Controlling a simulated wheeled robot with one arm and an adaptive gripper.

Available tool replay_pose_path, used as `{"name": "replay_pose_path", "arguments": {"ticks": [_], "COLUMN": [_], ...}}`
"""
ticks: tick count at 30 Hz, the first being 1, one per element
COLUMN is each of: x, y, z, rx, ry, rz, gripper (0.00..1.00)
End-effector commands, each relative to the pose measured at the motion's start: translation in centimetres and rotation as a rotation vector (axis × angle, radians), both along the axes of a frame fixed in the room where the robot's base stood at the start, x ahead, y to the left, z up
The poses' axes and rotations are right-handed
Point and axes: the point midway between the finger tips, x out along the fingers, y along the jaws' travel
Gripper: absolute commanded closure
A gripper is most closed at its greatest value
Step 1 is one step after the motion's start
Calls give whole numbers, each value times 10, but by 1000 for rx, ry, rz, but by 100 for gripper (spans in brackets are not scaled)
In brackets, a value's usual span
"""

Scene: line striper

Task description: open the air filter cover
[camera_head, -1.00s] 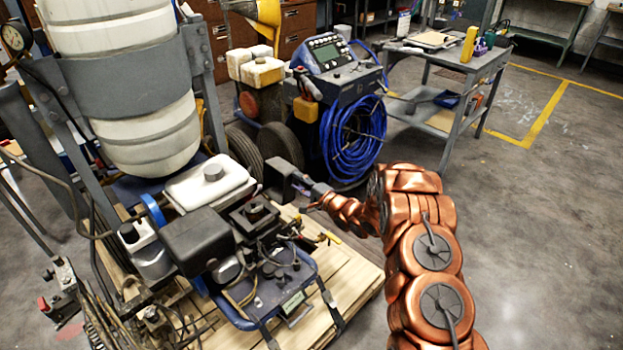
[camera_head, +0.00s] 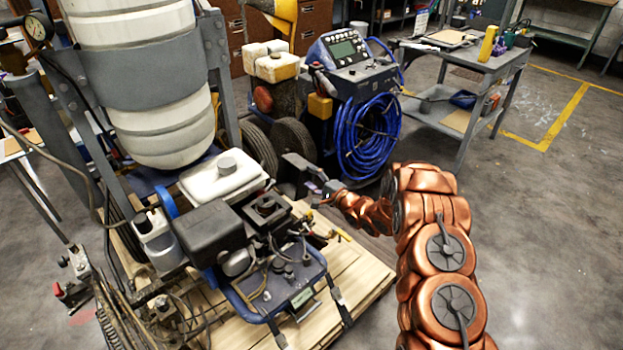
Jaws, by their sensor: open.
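The striper's engine stands on a wooden pallet, with an open-topped dark square housing (camera_head: 267,209) holding a round part; it looks like the air filter seat, with no cover on it. A black box-shaped part (camera_head: 209,235) sits to its left on the engine. My gripper (camera_head: 291,177) is open, beyond and to the right of the housing, apart from it. A dark shape shows by the fingertips, but I cannot tell whether it is the cover or a finger. No cover is clearly visible now.
The white fuel tank (camera_head: 222,176) and large white drum (camera_head: 145,80) stand left of my gripper. A blue machine with coiled hose (camera_head: 365,137) and dark wheels (camera_head: 290,148) lie behind it. A grey cart (camera_head: 470,62) is at back right. The floor at right is clear.

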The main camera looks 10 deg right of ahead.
Motion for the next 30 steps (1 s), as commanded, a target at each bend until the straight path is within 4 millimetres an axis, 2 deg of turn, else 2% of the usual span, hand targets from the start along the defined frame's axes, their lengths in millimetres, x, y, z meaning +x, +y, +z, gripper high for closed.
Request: {"name": "replay_pose_path", "arguments": {"ticks": [8,21,30], "x": [-17,-79,-96], "y": [-14,-58,-69], "z": [0,1,0], "rx": [0,0,-1], "ry": [-1,-1,1], "rz": [-2,-1,0], "gripper": [40,40,40]}}
